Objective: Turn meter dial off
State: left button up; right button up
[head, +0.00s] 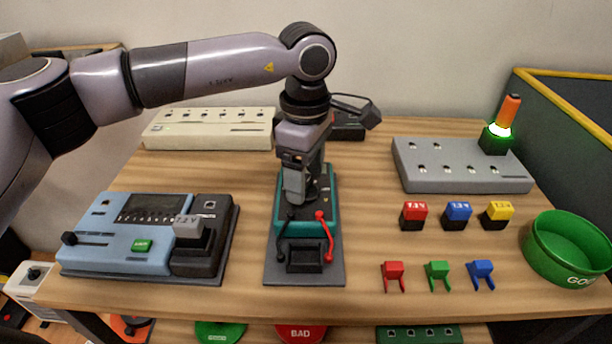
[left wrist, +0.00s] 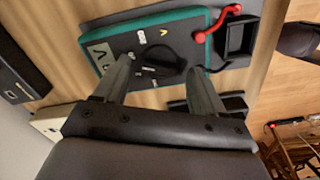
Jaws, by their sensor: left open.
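The meter (head: 335,212) is a teal-edged box with a dark face, lying on a grey mat (head: 333,272) in the middle of the table. In the left wrist view the meter (left wrist: 140,40) shows its black dial (left wrist: 172,70) with small white and yellow marks around it. My left gripper (head: 303,197) is over the meter, pointing down, and hides most of its face in the head view. In the left wrist view my left gripper (left wrist: 163,66) is open, one finger on each side of the dial; I cannot tell whether they touch it. My right gripper is not in view.
A red probe lead (head: 325,236) and a black lead lie at the meter's front, beside a black holder (head: 304,257). A blue device (head: 128,235) stands left, a grey panel (head: 455,178) right. Coloured blocks, clips and a green bowl (head: 568,247) occupy the right side.

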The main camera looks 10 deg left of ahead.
pick_arm(q)
jog(key=shift+f, duration=0.35)
jog(key=c, duration=1.1)
jog(key=shift+o, duration=0.2)
